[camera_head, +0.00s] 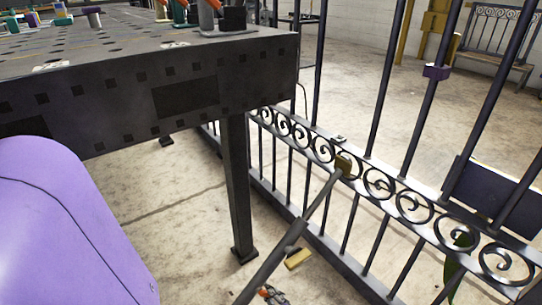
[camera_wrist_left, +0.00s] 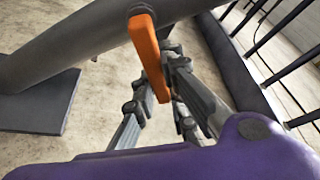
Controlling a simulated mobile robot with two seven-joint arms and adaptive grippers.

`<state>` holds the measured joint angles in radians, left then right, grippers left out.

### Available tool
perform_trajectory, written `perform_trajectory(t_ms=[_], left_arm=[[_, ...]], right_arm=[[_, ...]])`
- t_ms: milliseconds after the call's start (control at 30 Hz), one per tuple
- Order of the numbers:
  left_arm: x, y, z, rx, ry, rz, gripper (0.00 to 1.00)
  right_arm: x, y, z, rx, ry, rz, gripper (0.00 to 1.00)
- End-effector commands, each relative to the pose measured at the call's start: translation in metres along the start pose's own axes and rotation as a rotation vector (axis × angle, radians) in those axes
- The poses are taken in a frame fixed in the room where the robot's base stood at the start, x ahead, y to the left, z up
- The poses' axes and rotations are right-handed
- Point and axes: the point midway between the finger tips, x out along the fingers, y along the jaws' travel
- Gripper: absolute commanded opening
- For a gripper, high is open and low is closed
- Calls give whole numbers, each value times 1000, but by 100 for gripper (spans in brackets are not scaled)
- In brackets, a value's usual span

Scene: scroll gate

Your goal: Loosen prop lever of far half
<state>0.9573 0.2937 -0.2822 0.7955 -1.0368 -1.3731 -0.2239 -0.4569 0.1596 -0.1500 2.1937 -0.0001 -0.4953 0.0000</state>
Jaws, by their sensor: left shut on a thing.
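A grey diagonal prop (camera_head: 312,203) runs from a small olive fitting (camera_head: 343,164) on the scroll gate (camera_head: 378,184) down to the bottom edge of the head view. In the left wrist view, the prop tube (camera_wrist_left: 75,42) carries an orange lever (camera_wrist_left: 148,48). My left gripper (camera_wrist_left: 165,98) is shut on the lever, with its grey fingers on either side of the lever's lower end. In the head view my left gripper (camera_head: 271,294) shows only in part at the bottom edge, beside the prop. My right gripper is not in view.
A dark perforated table (camera_head: 243,95) with a leg (camera_head: 236,185) stands at the left, close to the gate. A yellow block (camera_head: 298,258) lies on the floor near the prop. A bench (camera_head: 495,50) stands far behind the gate. The concrete floor beyond the gate is mostly clear.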

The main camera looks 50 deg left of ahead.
Motion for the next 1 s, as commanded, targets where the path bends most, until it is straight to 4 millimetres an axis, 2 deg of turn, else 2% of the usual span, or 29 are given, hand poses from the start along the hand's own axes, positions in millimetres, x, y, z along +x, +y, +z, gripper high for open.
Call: perform_trajectory(t_ms=[67,100,167,467,567,667,1000], left_arm=[[-1,-1,-1,0,2,-1,0],[-1,-1,-1,0,2,-1,13],[-1,-1,-1,0,2,-1,20],[-1,0,0,1,1,0,20],[-7,0,-1,0,2,0,20],[-20,1,-1,-1,4,1,20],[-91,0,-1,0,4,1,20]], right_arm=[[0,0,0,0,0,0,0],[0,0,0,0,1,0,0],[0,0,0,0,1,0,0],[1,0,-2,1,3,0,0],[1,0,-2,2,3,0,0],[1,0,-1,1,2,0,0],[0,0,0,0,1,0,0]])
